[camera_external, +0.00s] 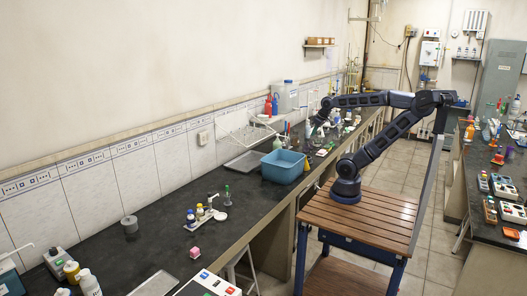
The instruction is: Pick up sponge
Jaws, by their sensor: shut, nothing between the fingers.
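My gripper (318,124) is small and partly lost among the bench items in the external view. It is at the end of my arm, over the black bench behind the blue basin, shut and empty. I cannot make out a sponge for certain. A small pink block (195,252) lies on the near part of the black bench (155,235), well away from my gripper; I cannot tell whether it is a sponge. The inside of the blue basin (283,166) is mostly hidden.
A white rack with small bottles (205,215) stands near the pink block. A grey cylinder (130,225) stands farther left. A white drying rack (249,132) hangs on the wall above a metal tray (244,161). The bench between the grey cylinder and the tray is largely clear.

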